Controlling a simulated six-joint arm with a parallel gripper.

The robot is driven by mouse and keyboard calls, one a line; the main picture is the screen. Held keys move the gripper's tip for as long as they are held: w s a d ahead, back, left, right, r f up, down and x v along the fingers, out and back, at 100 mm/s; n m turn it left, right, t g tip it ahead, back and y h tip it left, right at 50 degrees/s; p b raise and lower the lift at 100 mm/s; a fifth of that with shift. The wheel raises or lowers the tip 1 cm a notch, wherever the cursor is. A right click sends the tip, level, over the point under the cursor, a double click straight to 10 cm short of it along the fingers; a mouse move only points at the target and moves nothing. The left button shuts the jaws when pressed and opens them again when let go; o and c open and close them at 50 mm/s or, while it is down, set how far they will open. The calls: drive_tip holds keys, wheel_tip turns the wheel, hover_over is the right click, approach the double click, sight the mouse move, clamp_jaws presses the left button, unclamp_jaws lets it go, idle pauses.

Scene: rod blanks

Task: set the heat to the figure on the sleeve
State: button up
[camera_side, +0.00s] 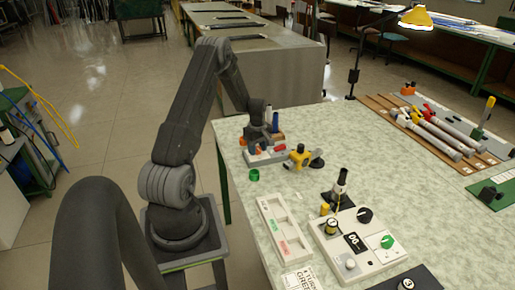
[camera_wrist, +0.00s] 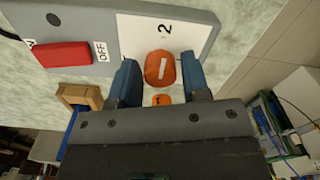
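My gripper (camera_wrist: 161,75) points down at a grey-and-white panel (camera_wrist: 205,22). Its two blue fingers stand on either side of an orange knob (camera_wrist: 160,68) with a white bar mark. Whether they touch the knob is unclear. A "2" is printed by the knob. In the side view a white control unit (camera_side: 330,238) at the front of the table has a black knob (camera_side: 365,215), a green knob (camera_side: 387,241) and a dark display (camera_side: 355,242), whose digits are too small to read surely. I cannot make out a figure on any sleeve.
A red switch (camera_wrist: 63,55) marked OFF sits on the panel. A wooden block (camera_wrist: 80,96) is close by. A yellow valve-like part (camera_side: 299,156), a green ring (camera_side: 254,174) and a white tray (camera_side: 280,228) are near. Rods lie on a rack (camera_side: 487,158). The table middle is mostly clear.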

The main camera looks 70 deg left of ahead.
drive_tip(key=c, duration=0.6)
drive_tip(key=shift+c, duration=0.2)
drive_tip(key=m, duration=0.4)
drive_tip(key=shift+m, duration=0.4)
drive_tip(key=m, duration=0.4)
drive_tip(key=shift+m, duration=0.3)
drive_tip(key=m, duration=0.4)
drive_tip(key=shift+m, duration=2.1)
